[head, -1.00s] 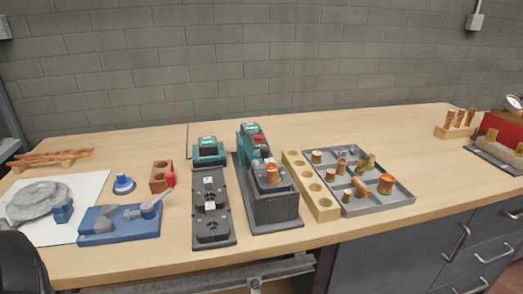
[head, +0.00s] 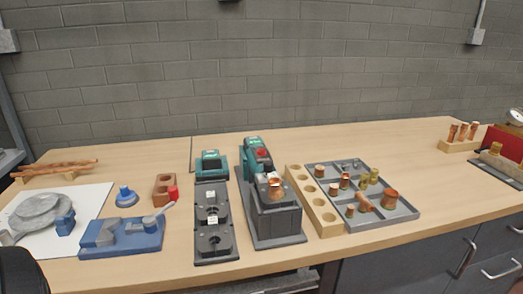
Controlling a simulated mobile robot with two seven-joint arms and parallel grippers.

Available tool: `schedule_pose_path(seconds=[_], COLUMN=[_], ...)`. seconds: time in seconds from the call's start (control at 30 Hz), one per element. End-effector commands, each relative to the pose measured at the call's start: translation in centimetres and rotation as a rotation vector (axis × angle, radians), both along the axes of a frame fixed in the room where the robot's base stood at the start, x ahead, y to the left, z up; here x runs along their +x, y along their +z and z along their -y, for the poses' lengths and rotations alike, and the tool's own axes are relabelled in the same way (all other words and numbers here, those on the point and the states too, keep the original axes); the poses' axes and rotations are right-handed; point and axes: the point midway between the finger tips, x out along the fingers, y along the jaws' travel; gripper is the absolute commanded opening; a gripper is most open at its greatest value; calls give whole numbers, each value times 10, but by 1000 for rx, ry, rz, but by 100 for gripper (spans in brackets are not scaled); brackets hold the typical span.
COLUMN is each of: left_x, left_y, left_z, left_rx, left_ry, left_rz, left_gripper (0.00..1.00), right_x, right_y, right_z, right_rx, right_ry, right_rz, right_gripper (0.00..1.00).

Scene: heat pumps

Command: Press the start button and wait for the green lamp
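A dark grey and teal machine (head: 273,220) stands upright in the middle of the workbench. Its teal head (head: 255,150) at the back carries a dark display and a red button-like part (head: 262,153). A copper fitting (head: 274,188) sits on top of its grey block. To its left is a second unit, a flat dark plate (head: 214,228) with round recesses and a teal box (head: 211,163) with a screen behind it. I cannot make out which part is the start button, nor any lit green lamp. Neither gripper is in view.
A wooden block with holes (head: 318,205) and a grey tray (head: 398,213) of copper and brass fittings are right of the machine.

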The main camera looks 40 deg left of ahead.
Motion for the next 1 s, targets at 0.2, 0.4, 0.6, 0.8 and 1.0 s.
schedule_pose_path(seconds=[0.2, 0.4, 0.6, 0.8, 1.0], left_x=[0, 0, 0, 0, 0], left_y=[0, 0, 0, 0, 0], left_z=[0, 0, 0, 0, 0], left_rx=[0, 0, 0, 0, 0], left_ry=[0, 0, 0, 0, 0], left_rz=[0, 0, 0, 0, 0], left_gripper=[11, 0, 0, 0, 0], right_x=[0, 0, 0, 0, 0], right_y=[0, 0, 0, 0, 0], right_z=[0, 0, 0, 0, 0], right_rx=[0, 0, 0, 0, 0], right_ry=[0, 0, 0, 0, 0], right_rz=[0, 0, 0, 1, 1], right_gripper=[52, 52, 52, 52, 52])
